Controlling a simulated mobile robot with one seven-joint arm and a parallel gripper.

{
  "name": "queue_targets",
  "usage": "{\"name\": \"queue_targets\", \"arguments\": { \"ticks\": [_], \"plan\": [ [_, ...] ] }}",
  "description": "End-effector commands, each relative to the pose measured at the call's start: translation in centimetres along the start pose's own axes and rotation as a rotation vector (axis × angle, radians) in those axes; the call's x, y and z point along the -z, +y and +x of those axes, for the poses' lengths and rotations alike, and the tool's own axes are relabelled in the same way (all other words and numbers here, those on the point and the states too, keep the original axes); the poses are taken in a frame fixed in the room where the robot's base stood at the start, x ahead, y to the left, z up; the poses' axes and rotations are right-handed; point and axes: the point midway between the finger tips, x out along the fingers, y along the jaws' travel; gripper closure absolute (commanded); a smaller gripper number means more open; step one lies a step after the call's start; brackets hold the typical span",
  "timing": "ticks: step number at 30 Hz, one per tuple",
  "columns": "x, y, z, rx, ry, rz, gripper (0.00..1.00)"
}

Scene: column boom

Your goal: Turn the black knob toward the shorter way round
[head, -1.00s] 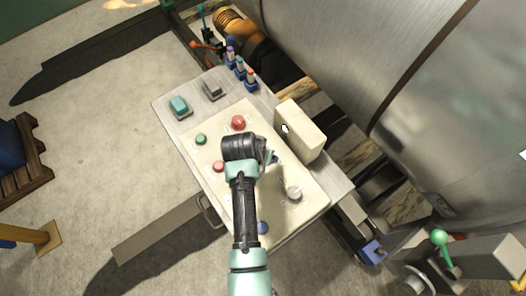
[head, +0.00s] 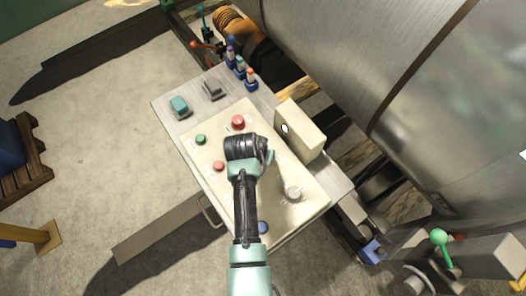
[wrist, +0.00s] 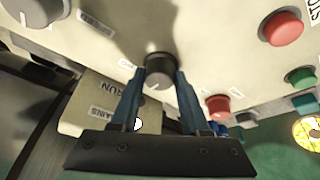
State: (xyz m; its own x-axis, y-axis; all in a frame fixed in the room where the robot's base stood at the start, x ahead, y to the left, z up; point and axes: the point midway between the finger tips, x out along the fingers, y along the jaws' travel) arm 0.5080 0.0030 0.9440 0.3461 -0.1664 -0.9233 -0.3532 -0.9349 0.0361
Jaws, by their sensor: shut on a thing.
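The black knob (wrist: 158,72) is round with a pale pointer mark and sits on the cream control panel (wrist: 215,40) in the wrist view. My gripper (wrist: 160,80) has its two blue fingers on either side of the knob, shut on it. In the head view my gripper (head: 266,158) is over the middle of the panel (head: 290,218), and my arm hides the knob there.
Red buttons (head: 238,122), a green button (head: 200,139), a blue button (head: 262,228) and a grey knob (head: 293,194) are on the panel. A cream box (head: 303,132) stands along its right edge. A large metal drum (head: 400,70) is beyond.

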Motion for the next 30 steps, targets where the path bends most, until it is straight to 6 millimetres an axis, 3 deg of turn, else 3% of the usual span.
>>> {"name": "queue_targets", "arguments": {
  "ticks": [11, 30],
  "plan": [
    [0.04, 0.18, -0.08, 0.023, 0.002, -0.062, 1.00],
    [0.18, 0.46, 0.01, 0.215, 0.023, -0.518, 1.00]
  ]
}}
